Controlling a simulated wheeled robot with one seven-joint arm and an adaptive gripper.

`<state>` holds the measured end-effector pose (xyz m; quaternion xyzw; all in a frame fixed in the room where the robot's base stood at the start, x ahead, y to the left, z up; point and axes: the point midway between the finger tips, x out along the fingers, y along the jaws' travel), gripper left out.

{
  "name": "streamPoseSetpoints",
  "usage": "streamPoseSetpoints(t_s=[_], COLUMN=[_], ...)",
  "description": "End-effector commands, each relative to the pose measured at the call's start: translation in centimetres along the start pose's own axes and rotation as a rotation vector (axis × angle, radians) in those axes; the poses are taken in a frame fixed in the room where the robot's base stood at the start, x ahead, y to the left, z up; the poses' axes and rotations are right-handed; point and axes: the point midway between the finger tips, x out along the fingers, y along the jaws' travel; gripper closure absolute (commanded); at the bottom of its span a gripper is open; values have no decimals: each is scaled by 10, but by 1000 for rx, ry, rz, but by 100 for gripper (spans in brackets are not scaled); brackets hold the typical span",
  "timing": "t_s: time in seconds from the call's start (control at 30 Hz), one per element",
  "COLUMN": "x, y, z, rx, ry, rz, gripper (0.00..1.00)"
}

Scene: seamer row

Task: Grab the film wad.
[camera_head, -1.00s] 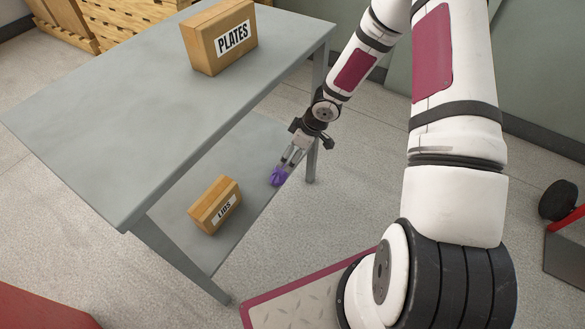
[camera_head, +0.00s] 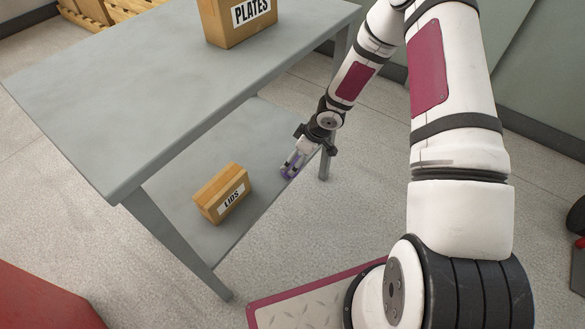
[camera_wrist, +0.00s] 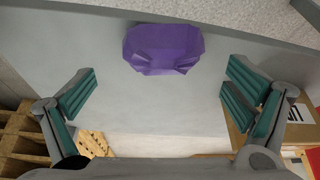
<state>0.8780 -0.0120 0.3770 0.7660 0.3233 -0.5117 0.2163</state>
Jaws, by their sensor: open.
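The film wad (camera_wrist: 163,48) is a crumpled purple lump on the grey lower shelf of the table. In the wrist view it lies at the top, between and beyond my two fingers, near the shelf's edge. My gripper (camera_wrist: 165,100) is open, with green-padded fingers spread wide and nothing between the pads. In the head view my gripper (camera_head: 291,170) is low at the lower shelf, and only a bit of the purple wad (camera_head: 288,174) shows around the fingers. I cannot tell whether a finger touches it.
A cardboard box marked LIDS (camera_head: 222,193) stands on the lower shelf (camera_head: 185,190), left of my gripper. A box marked PLATES (camera_head: 235,20) stands on the tabletop (camera_head: 150,90) above. A table leg (camera_head: 326,160) is close right of my gripper.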

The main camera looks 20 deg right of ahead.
Motion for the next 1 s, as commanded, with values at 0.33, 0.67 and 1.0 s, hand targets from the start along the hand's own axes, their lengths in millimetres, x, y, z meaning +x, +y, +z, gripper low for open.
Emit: streamPoseSetpoints(t_s=[0.33,0.67,1.0], x=[38,40,40], y=[-4,-4,-4], z=[3,2,2], rx=[-2,0,0], ry=[0,0,0], rz=[-1,0,0], gripper=[3,12,46])
